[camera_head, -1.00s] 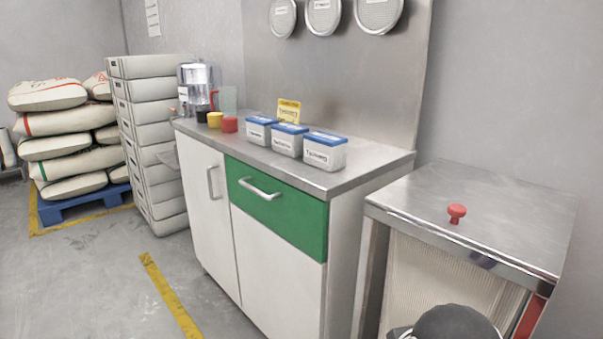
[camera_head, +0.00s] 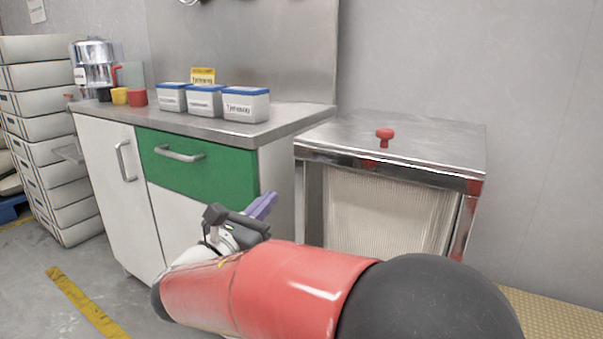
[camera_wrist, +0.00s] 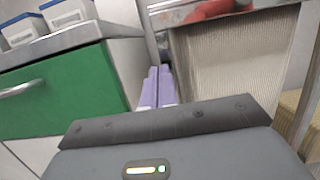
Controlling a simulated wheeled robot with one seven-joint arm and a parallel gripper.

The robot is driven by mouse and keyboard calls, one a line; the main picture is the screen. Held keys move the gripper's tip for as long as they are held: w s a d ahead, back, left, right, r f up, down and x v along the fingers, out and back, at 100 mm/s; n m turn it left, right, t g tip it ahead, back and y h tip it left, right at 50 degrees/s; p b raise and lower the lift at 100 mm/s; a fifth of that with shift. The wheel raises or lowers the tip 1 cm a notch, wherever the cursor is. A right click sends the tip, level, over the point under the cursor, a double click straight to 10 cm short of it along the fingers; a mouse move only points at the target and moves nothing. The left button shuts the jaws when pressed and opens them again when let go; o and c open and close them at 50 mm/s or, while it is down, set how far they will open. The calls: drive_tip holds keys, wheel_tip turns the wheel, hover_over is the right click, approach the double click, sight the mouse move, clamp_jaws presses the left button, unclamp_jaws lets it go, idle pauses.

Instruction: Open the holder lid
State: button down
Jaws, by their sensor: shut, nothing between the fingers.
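The holder (camera_head: 390,215) is a metal-framed box with ribbed, pale sides, standing right of the counter in the head view. Its flat metal lid (camera_head: 430,140) lies level on top and looks shut. A red knob (camera_head: 385,136) stands up from the lid. My gripper (camera_head: 264,204) has purple fingers, which are shut and empty. It is in front of the gap between counter and holder, lower than the lid and apart from it. In the wrist view the fingers (camera_wrist: 158,85) point towards the holder's left post, and the holder's ribbed side (camera_wrist: 235,60) fills the right.
A steel-topped counter (camera_head: 290,120) with a green drawer (camera_head: 195,163) stands left of the holder. On it are blue-lidded tubs (camera_head: 246,104), cups (camera_head: 137,98) and a clear-topped machine (camera_head: 93,62). White crates (camera_head: 45,130) are stacked at far left. A grey wall stands behind the holder.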

drive_tip(key=w+d+r, duration=0.5)
drive_tip(key=w+r, duration=0.1)
drive_tip(key=w, duration=0.1)
drive_tip(key=shift+w+d+r, duration=0.25)
drive_tip(key=shift+w+d, duration=0.1)
drive_tip(key=shift+w, duration=0.05)
drive_tip(key=shift+r, duration=0.1)
